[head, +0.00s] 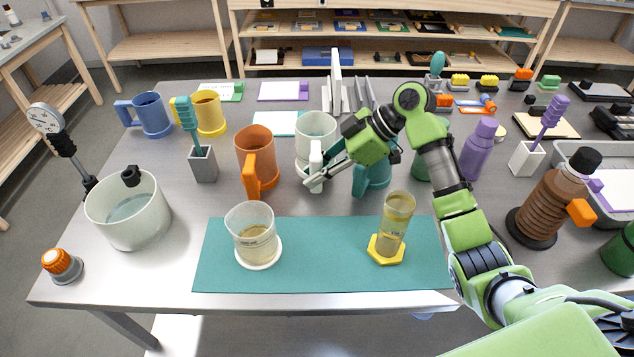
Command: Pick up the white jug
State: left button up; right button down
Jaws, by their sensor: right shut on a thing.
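The white jug (316,127) stands upright past the teal mat, between the orange jug (254,150) and the teal jug (372,176). Its handle faces the front of the table. My right gripper (315,175) reaches in from the right and is shut on the white jug at its handle. The fingers hide part of the handle and lower body. The jug's base appears to be at table level; I cannot tell whether it is lifted. My left gripper is not in view.
A beaker (254,238) and a measuring cylinder (394,225) stand on the teal mat (320,265). Blue (152,114) and yellow (210,113) jugs stand at the back left. A white basin (130,212) is at left, a brown bottle (548,205) at right.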

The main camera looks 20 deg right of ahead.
jog(key=s+a+r+b, duration=0.2)
jog(key=s+a+r, duration=0.4)
jog(key=s+r, duration=0.3)
jog(key=s, duration=0.2)
jog(key=shift+s+b, duration=0.3)
jog(key=shift+s, duration=0.1)
jog(key=shift+a, duration=0.1)
dwell(0.9)
